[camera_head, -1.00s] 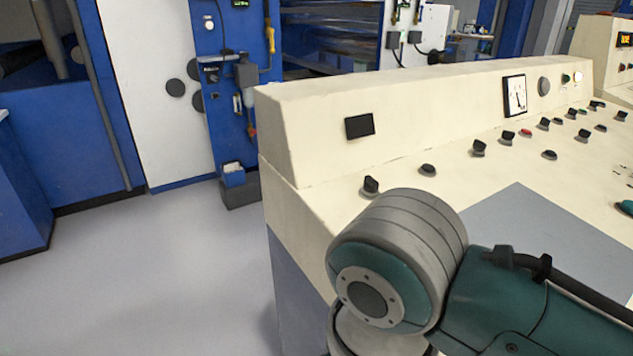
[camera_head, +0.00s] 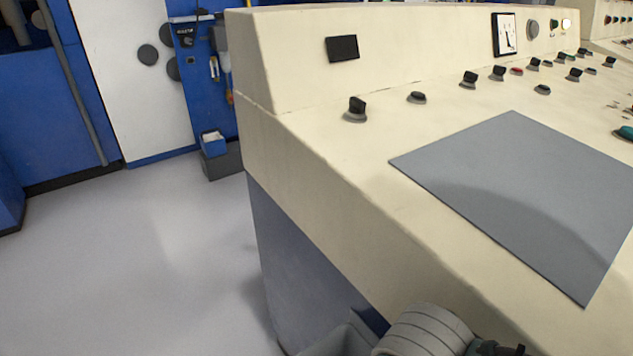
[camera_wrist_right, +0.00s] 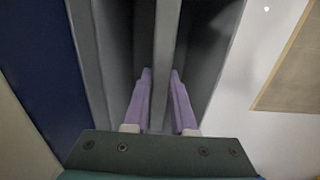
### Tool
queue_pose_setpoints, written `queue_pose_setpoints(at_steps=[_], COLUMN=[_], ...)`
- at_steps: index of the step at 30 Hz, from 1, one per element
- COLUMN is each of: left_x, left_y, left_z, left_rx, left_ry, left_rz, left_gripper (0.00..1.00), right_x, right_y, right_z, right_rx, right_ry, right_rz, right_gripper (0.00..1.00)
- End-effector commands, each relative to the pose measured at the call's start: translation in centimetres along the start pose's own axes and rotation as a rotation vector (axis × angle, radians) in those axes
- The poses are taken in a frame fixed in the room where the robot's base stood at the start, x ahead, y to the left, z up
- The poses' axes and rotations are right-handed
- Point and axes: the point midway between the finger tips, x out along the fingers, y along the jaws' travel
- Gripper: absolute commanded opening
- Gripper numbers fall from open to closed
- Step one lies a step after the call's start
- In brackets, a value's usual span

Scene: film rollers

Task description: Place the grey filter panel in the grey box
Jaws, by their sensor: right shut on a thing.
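In the right wrist view, my right gripper (camera_wrist_right: 157,75) has two purple fingers shut on the edge of the grey filter panel (camera_wrist_right: 166,40), a thin upright strip from this angle. Grey walls of what looks like the grey box (camera_wrist_right: 92,60) run along both sides of the panel, with a dark hollow between. I cannot tell how deep the panel is in the box or whether it touches the bottom. In the head view, part of the grey box (camera_head: 342,342) shows at the bottom edge beside my arm. The right gripper and panel are out of that view. My left gripper is not in view.
A cream control console (camera_head: 330,180) with black knobs fills the right side. A flat grey sheet (camera_head: 530,190) lies on its top. Open grey floor (camera_head: 130,260) lies to the left. Blue machinery (camera_head: 110,90) stands behind.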

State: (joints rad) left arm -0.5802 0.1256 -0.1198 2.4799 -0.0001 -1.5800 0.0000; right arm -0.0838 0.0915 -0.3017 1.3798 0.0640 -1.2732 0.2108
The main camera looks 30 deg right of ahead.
Motion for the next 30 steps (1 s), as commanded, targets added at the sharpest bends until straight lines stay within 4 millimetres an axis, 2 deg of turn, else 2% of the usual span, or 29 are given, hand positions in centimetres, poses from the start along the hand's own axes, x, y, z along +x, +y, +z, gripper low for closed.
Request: queue_pose_setpoints(at_steps=[9, 22, 23, 30], left_x=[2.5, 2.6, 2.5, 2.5], left_y=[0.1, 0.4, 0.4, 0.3], left_z=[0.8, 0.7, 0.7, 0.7], left_rx=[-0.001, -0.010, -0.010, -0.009], left_ry=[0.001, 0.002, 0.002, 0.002], left_rz=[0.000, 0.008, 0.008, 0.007], left_gripper=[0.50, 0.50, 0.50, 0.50], right_x=[4.1, 4.5, 4.4, 4.4], right_y=[-0.1, 0.0, 0.0, 0.0], right_z=[0.0, 0.0, 0.0, 0.0], right_rx=[0.000, 0.001, 0.001, 0.001], right_ry=[-0.001, 0.000, 0.000, 0.000], right_rz=[-0.001, -0.001, -0.001, -0.001], right_gripper=[0.00, 0.00, 0.28, 0.54])
